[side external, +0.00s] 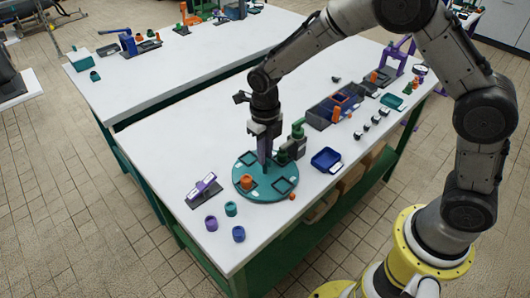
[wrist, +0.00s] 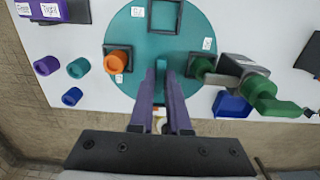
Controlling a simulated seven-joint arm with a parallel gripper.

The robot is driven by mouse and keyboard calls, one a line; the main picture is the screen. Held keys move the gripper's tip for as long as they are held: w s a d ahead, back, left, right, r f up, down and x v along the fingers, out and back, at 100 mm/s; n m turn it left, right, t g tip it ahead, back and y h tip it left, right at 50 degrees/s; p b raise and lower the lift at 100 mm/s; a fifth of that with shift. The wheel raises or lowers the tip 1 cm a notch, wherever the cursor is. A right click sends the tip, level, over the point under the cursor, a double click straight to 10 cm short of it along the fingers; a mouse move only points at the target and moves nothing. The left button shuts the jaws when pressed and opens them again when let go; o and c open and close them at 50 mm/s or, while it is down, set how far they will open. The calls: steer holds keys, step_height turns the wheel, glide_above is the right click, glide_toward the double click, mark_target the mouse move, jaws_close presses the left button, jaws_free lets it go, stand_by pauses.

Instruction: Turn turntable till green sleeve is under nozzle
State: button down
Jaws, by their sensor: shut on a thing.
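The teal turntable (side external: 243,194) is a round disc on the white table, with square dark pockets and small white labels. My gripper (wrist: 161,78) points down over the disc with its purple fingers shut on the turntable's upright teal peg (wrist: 160,66). The orange sleeve (wrist: 118,61) sits in a left pocket. The green sleeve (wrist: 202,66) is at the disc's right side, close to the grey nozzle stand (wrist: 243,68). The stand's pale arm (wrist: 220,80) reaches toward the green sleeve; I cannot tell whether its tip is exactly above it. Another pocket (wrist: 165,17) is empty.
Loose purple (side external: 211,223), teal (side external: 231,209) and blue (side external: 238,234) sleeves lie near the front edge. A purple-and-grey labelled stand (side external: 203,189) is at left. A blue tray (side external: 326,159) is close on the right. The table's back left is clear.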

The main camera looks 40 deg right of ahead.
steer(key=shift+r, duration=0.15)
steer(key=c, duration=0.9)
jaws_free()
step_height(320, 180, up, 14)
steer(key=shift+f, duration=0.15)
